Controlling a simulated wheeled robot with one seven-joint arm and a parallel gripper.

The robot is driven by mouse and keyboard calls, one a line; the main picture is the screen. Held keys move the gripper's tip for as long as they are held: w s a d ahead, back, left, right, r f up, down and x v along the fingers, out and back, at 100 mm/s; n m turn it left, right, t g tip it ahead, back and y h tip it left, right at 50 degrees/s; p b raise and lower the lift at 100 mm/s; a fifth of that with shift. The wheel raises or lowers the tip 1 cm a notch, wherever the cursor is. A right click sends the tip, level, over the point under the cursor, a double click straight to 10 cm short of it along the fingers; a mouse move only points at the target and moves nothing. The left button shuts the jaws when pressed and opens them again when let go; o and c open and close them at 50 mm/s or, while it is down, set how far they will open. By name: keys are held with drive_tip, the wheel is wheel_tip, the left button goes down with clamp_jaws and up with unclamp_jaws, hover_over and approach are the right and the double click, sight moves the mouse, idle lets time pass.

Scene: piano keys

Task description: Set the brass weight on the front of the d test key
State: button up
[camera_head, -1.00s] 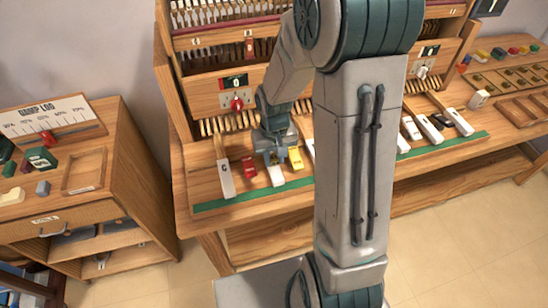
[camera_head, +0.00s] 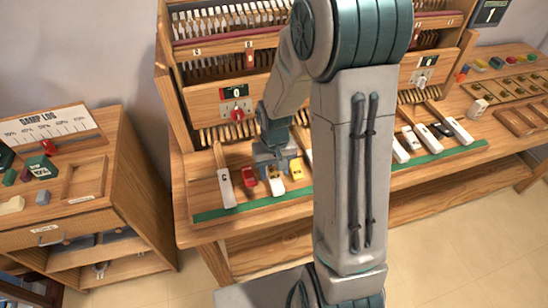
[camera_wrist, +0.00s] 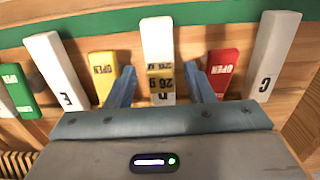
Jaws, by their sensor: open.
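The brass weight (camera_wrist: 160,82), a small gold block marked 26 g, is at the white D test key (camera_wrist: 158,42), towards the rear of the key's visible white part. The key's letter is partly hidden by it. My gripper (camera_wrist: 160,74) is open, with one blue finger on each side of the weight and key. I cannot tell whether the fingers touch the weight. In the head view my gripper (camera_head: 276,168) is low over the keys, and the D key's front (camera_head: 277,188) shows below it. The weight cannot be made out there.
The red OPEN key (camera_wrist: 222,70) and yellow OPEN key (camera_wrist: 103,70) stand close outside the fingers. The white C key (camera_wrist: 275,55) and E key (camera_wrist: 58,70) lie further out. A green strip (camera_head: 240,207) runs along the bench front. My arm hides the middle keys in the head view.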

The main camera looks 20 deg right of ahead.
sight(275, 174)
wheel_tip(275, 174, up, 12)
drive_tip(key=s+r+t, duration=0.1)
drive_tip(key=s+r, duration=0.2)
drive_tip(key=s, duration=0.4)
drive_tip(key=s+r+t, duration=0.2)
drive_tip(key=s+r, duration=0.2)
drive_tip(key=s, duration=0.3)
drive_tip(key=shift+s, duration=0.25)
drive_tip(key=shift+a, duration=0.1)
